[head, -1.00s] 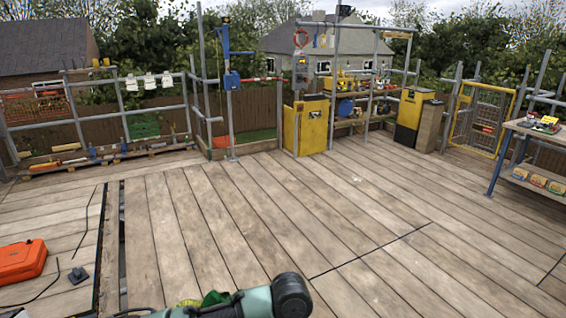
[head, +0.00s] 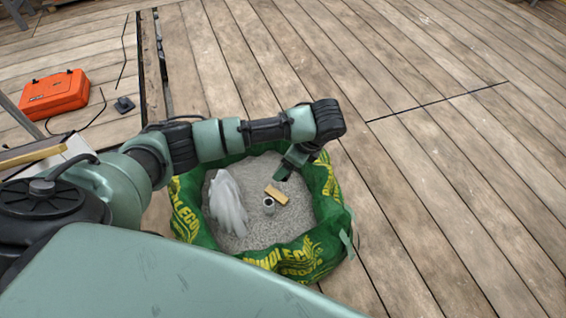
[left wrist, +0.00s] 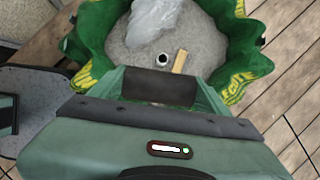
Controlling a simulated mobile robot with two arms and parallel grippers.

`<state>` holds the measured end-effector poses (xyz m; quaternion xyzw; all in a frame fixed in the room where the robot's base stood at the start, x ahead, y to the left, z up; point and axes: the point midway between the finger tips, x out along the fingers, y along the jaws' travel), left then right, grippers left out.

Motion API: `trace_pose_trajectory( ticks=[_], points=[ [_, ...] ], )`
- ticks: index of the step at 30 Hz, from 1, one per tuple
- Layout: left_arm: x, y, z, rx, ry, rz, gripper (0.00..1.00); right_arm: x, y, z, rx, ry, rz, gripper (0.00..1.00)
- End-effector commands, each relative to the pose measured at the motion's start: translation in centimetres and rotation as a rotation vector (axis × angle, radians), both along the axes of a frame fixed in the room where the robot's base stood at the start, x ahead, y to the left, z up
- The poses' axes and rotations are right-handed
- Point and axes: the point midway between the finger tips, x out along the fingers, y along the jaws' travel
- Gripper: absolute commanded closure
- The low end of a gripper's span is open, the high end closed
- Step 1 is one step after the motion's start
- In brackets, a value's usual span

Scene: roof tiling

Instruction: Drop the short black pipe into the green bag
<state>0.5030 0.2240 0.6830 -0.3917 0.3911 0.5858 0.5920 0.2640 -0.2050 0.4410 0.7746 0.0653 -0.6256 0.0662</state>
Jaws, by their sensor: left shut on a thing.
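The green bag (head: 180,210), with yellow lettering, stands open on the boards below my left arm and also fills the top of the left wrist view (left wrist: 92,40). My left gripper (head: 286,172) points down over the bag's mouth, inside its rim as seen from the head. In the left wrist view the gripper (left wrist: 160,92) is shut on a short dark cylinder, which looks like the black pipe (left wrist: 160,84). The head view does not show the pipe clearly, as the gripper hides it. My right gripper is out of view.
Inside the bag, on grey gravel (head: 240,232), lie a crumpled pale plastic sheet (head: 227,205), a small wooden block (head: 276,194) and a small grey cylinder with a dark hole (head: 269,206). An orange case (head: 55,95) lies at the left. Boards to the right are clear.

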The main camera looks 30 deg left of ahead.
Motion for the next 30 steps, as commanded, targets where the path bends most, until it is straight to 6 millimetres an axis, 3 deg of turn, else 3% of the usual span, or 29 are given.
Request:
trace_pose_trajectory(
  ticks=[1,6,12,21,30],
  points=[
    [1.1,0.8,-3.0,0.003,-0.001,-0.114,0.62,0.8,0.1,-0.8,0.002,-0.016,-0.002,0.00],
    [4.8,2.8,-7.5,0.005,0.002,-0.523,0.62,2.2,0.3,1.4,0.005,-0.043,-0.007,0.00],
    [8.7,5.3,-12.0,0.004,0.004,-0.963,0.62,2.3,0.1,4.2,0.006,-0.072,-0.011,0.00],
    [12.3,7.6,-15.0,0.004,0.004,-1.366,0.62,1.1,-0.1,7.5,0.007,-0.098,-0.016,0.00],
    [12.8,8.0,-15.5,0.004,0.007,-1.444,0.62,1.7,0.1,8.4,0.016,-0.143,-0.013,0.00]
  ],
)
